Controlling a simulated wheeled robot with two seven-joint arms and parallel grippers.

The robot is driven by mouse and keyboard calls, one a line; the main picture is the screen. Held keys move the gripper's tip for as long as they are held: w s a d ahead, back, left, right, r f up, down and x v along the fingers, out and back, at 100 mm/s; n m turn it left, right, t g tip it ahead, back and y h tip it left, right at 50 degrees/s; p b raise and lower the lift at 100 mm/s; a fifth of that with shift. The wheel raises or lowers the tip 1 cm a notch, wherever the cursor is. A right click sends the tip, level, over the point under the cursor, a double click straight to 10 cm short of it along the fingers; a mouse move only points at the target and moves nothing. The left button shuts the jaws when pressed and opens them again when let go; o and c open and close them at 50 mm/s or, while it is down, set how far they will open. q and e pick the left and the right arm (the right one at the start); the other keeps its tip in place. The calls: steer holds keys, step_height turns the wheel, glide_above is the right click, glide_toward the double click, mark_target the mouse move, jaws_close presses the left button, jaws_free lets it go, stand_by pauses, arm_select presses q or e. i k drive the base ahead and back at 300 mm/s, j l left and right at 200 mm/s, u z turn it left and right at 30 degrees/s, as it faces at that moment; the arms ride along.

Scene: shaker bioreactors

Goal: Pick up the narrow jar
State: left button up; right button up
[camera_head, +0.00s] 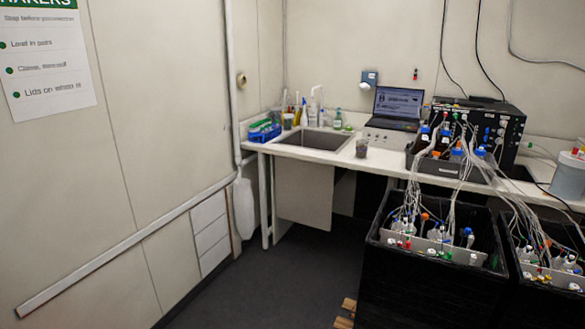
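A small grey, clear-walled jar (362,148) stands upright near the front edge of the white counter (310,155), between the sink and the laptop. It is small in the picture, and I cannot tell for sure that it is the narrow jar. Another small pale container (288,121) stands behind the sink at the left. Neither of my grippers is in view.
A sink (315,141) and laptop (395,108) are on the counter. A black bioreactor unit (507,125) with many tubes stands right. Large black bins (425,285) with tubed bottles block the front right. Dark floor (270,285) is open at centre; a wooden piece (346,312) lies there.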

mark_target(362, 145)
steer(key=i+j+u, duration=0.15)
steer(key=i+j, duration=0.15)
steer(key=i, duration=0.45)
steer(key=i+j+u, duration=0.15)
steer(key=i, duration=0.6)
steer(key=i+j+u, duration=0.2)
steer(key=i, duration=0.55)
steer(key=i+l+z, duration=0.1)
steer(key=i+z, duration=0.55)
steer(key=z, duration=0.2)
steer(key=i+j+z, duration=0.15)
steer(key=i+z, duration=0.25)
steer(key=i+j+z, duration=0.25)
steer(key=z, duration=0.2)
